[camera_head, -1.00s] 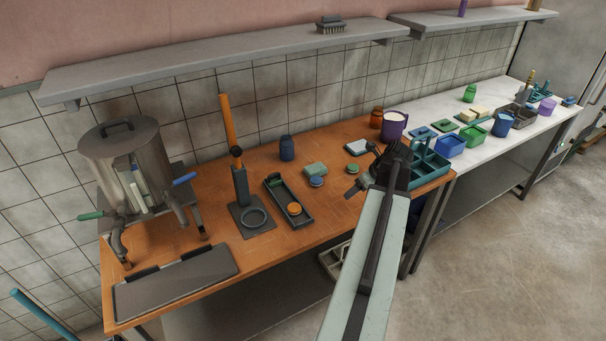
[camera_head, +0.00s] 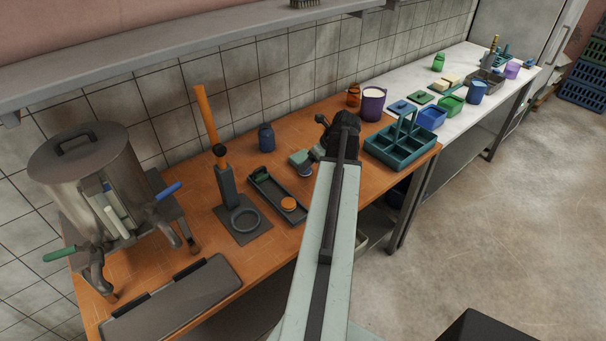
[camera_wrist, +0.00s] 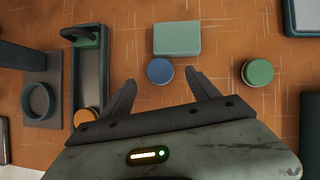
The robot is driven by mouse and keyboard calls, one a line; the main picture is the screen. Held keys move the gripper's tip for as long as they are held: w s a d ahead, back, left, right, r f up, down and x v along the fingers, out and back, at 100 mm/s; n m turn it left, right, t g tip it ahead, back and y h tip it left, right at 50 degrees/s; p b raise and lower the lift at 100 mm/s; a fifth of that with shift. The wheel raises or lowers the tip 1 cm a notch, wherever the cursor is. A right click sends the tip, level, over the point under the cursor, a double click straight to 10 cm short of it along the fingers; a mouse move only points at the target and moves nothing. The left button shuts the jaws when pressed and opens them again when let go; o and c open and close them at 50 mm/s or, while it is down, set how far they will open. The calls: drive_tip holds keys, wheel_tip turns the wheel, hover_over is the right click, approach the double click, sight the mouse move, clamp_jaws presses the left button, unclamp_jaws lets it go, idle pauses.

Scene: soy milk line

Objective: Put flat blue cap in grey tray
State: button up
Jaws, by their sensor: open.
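The flat blue cap (camera_wrist: 160,70) lies on the orange-brown bench in the wrist view, just ahead of and between the fingertips. My gripper (camera_wrist: 160,77) is open and empty, one finger to each side of the cap. I cannot tell its height above the bench. In the head view my arm and wrist cover part of this spot. The long grey tray (camera_head: 271,193) lies left of my gripper, with an orange cap (camera_head: 288,204) at its near end and a green item (camera_head: 264,173) at its far end. The tray shows at left in the wrist view (camera_wrist: 88,72).
A pale green block (camera_wrist: 177,38) lies just beyond the blue cap, and a green round cap (camera_wrist: 257,72) to its right. A ring stand (camera_head: 240,218) stands left of the tray. A blue jar (camera_head: 266,138) stands behind. A teal divided caddy (camera_head: 398,152) stands at right.

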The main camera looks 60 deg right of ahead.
drive_tip(key=b+x, duration=0.4)
drive_tip(key=x, duration=0.1)
drive_tip(key=shift+f+b, duration=0.2)
drive_tip(key=shift+b, duration=0.2)
drive_tip(key=shift+s+r, duration=0.1)
drive_tip(key=shift+r, duration=0.1)
clamp_jaws()
drive_tip(key=r+p, duration=0.2)
drive_tip(key=p, duration=0.1)
drive_tip(key=r+p, duration=0.1)
drive_tip(key=r, duration=0.1)
drive_tip(key=shift+s+d, duration=0.1)
drive_tip(key=shift+s, duration=0.25)
drive_tip(key=s+d, duration=0.1)
drive_tip(key=s, duration=0.4)
drive_tip(key=s+d+p, duration=0.1)
drive_tip(key=s, duration=0.4)
drive_tip(key=s+d+r, duration=0.1)
drive_tip(key=s+d, duration=0.1)
drive_tip(key=s, duration=0.2)
drive_tip(key=shift+s+d, duration=0.1)
drive_tip(key=shift+s, duration=0.3)
